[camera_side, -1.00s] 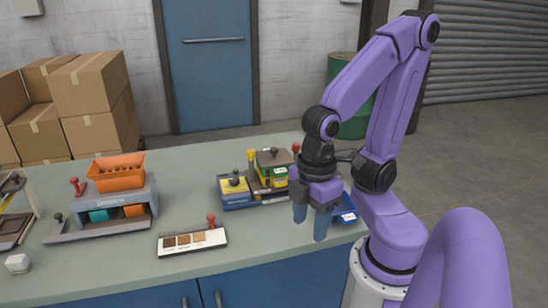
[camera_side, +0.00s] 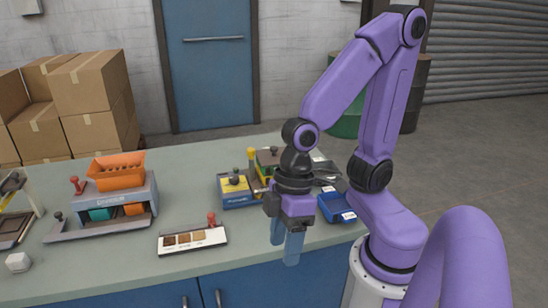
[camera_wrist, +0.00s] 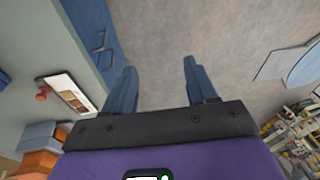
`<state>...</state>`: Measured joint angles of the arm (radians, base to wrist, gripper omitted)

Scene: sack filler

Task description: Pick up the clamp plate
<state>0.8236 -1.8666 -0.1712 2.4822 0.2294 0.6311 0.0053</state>
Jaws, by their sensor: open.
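I cannot tell for certain which piece is the clamp plate. A dark, flat-topped piece with a knob (camera_side: 270,155) sits on the yellow and green stack at the bench's back right, partly hidden by my arm. A yellow and blue block with a dark knob (camera_side: 235,188) stands just left of it. My gripper (camera_side: 287,252) points down near the bench's front edge, in front of and right of these blocks. Its two blue fingers are apart and empty. In the wrist view the gap between the fingers (camera_wrist: 160,78) shows only floor.
A blue tray (camera_side: 336,207) sits right of my gripper on the bench (camera_side: 130,262). A sample board with a red knob (camera_side: 191,240) lies at the front, also in the wrist view (camera_wrist: 72,97).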

